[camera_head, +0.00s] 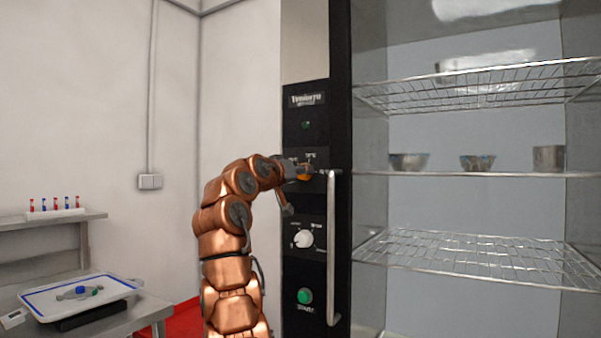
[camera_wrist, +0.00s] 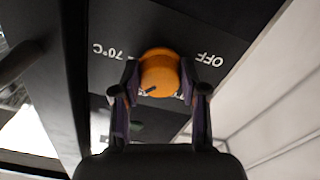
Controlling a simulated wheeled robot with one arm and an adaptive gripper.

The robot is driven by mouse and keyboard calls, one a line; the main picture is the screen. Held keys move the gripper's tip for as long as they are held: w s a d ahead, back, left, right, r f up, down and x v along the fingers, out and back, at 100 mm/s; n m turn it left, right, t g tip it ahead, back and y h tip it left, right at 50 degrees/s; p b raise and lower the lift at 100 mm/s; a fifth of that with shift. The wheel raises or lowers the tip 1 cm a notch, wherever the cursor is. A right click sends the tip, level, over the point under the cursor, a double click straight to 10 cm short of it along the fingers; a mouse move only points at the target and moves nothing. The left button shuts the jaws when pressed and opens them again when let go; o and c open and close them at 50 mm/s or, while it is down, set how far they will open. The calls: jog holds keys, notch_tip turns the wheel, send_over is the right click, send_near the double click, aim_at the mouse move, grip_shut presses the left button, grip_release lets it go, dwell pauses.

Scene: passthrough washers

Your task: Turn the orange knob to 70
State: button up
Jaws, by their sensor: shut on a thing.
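The orange knob (camera_wrist: 158,70) sits on a black panel (camera_wrist: 215,25). In the head view a sliver of orange knob (camera_head: 304,177) shows at my gripper (camera_head: 302,170). In the wrist view my gripper (camera_wrist: 158,80) is shut on the knob, with one finger on each side. The panel's print is upside down there: the 70°C label (camera_wrist: 112,52) is left of the knob and the OFF label (camera_wrist: 209,60) is right of it. A dark mark on the knob's face points to the lower left, at neither label.
Below on the panel are a white knob (camera_head: 303,239) and a green button (camera_head: 304,296). A vertical metal handle (camera_head: 331,250) stands close to the right of my gripper. Wire shelves (camera_head: 470,86) with metal bowls lie further right. A bench (camera_head: 150,306) stands at the left.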

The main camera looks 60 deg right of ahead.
jog(key=shift+w+r+m+p, duration=0.1)
jog(key=shift+m+p, duration=1.8)
jog(key=shift+m, duration=0.6)
jog(key=shift+w+m+p, duration=0.1)
jog(key=shift+m+p, duration=1.75)
jog(key=shift+m, duration=0.65)
jog(key=o, duration=1.1)
jog(key=shift+a, duration=0.15)
